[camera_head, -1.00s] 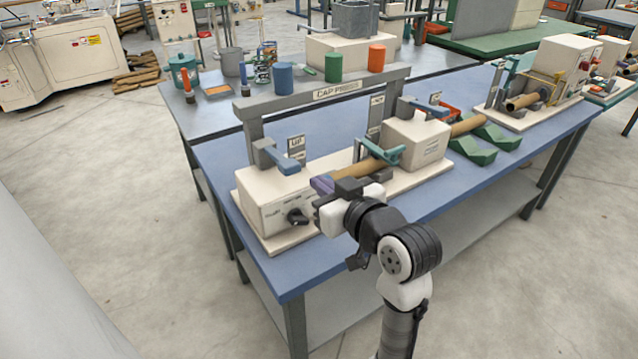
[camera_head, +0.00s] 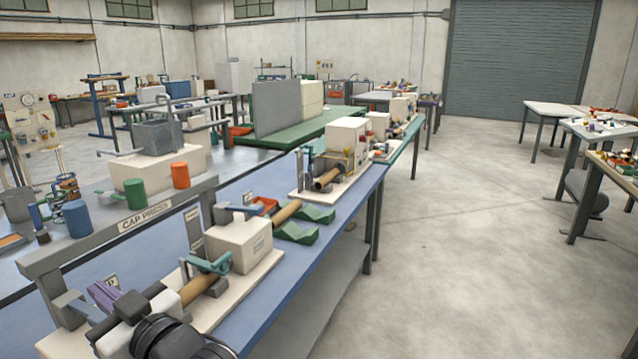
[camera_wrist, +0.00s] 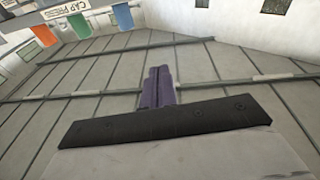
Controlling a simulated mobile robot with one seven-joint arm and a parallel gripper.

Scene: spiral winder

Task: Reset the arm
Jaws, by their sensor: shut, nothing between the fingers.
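My gripper (camera_head: 106,296) is at the bottom left of the head view, with its purple fingers in front of the left part of the cap press. The wrist view shows the purple fingers (camera_wrist: 158,88) shut together with nothing between them. The cap press (camera_head: 146,216) stands on the blue bench. A brown tube (camera_head: 196,288) lies along it, apart from the fingers as far as I can tell. My arm hides the press's near left part.
Green cradles (camera_head: 297,232) and another machine (camera_head: 341,150) sit farther along the blue bench (camera_head: 335,225). The floor (camera_head: 450,250) on the right is open.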

